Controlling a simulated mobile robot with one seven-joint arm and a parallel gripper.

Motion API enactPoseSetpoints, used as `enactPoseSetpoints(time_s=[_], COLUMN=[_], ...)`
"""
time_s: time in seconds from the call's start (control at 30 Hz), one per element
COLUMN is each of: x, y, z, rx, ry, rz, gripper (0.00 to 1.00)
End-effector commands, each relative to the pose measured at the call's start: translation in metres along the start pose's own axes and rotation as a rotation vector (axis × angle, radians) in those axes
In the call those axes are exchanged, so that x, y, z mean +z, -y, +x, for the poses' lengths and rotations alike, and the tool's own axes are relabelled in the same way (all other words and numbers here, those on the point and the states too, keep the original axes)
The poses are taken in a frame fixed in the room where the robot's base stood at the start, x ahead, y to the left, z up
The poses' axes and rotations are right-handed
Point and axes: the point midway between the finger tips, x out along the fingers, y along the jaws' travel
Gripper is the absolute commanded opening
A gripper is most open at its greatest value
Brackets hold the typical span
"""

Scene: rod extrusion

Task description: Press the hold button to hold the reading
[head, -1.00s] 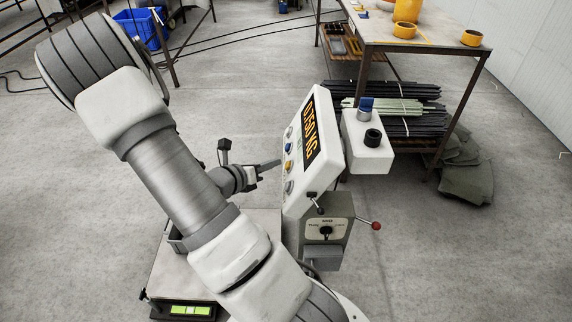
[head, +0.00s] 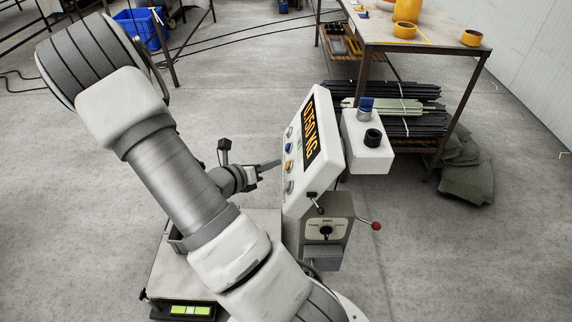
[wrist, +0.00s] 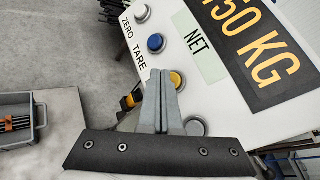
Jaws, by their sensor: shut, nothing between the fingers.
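The scale's indicator panel (head: 312,178) has a column of buttons beside a display (head: 312,130) with amber digits that seem to read 0.750 KG. In the wrist view I see a grey button (wrist: 141,12) by the word ZERO, a blue button (wrist: 156,43) by TARE, a yellow button (wrist: 178,79) and another grey button (wrist: 197,127). No label shows for the last two, so I cannot read which is hold. My gripper (head: 279,162) is shut and empty. In the wrist view its fingertips (wrist: 160,73) are just left of the yellow button; contact cannot be told.
A grey control box (head: 327,232) with a red-knobbed lever (head: 376,226) is below the panel. A white box (head: 368,150) with a black knob stands to its right. A workbench (head: 440,50) is behind. Open floor lies at the left.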

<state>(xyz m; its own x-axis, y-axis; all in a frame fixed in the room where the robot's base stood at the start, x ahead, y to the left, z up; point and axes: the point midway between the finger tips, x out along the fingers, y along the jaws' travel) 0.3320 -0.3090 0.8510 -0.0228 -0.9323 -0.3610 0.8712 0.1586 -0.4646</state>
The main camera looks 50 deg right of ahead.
Motion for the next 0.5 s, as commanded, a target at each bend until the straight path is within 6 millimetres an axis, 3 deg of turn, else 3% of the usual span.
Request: enactPoseSetpoints(time_s=[0.5], x=[-0.0043], y=[0.0044], z=[0.0059], rx=[0.0], ry=[0.0], rz=[0.0], gripper=[0.0])
